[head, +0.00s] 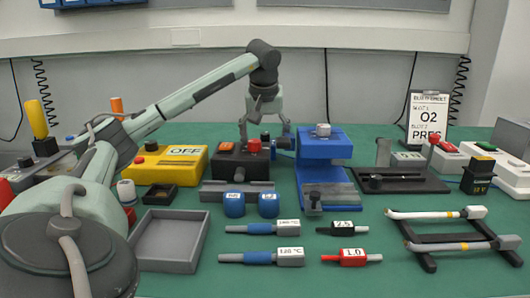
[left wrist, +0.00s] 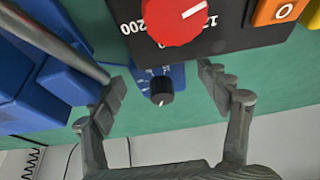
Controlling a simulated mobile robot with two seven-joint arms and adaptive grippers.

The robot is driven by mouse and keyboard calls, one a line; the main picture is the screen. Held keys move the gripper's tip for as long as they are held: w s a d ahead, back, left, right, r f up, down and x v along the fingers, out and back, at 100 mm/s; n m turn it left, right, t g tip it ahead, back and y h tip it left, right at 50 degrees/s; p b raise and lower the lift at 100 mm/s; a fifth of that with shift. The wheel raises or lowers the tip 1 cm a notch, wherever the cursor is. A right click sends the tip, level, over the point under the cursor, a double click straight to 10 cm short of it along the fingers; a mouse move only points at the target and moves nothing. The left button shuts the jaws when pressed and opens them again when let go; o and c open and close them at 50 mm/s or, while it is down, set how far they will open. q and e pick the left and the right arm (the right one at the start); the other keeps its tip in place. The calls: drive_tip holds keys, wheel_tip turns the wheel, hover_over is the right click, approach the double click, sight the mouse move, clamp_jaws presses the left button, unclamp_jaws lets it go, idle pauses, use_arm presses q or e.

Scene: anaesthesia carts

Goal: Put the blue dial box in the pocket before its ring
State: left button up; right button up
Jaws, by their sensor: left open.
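The blue dial box (left wrist: 173,77) with a black knob shows in the left wrist view, behind a black box with a red dial. In the head view it is mostly hidden behind that black box; a dark knob (head: 265,136) shows over its back edge. My left gripper (head: 265,125) points down there. In the left wrist view its open fingers (left wrist: 165,100) stand on either side of the blue dial box, with visible gaps. I cannot make out a ring or its pocket with certainty. My right gripper is out of view.
The black red-dial box (head: 229,162) stands before the gripper, and a tall blue stand (head: 324,148) close to its right. A yellow OFF box (head: 165,164) is to the left. A grey tray (head: 143,266), blue cups and labelled syringe-like items lie in front.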

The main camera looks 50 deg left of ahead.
use_arm(q)
drive_tip(key=shift+w+a+f, duration=0.15)
drive_tip(key=shift+a+f, duration=0.05)
drive_tip(key=shift+f, duration=0.35)
clamp_jaws()
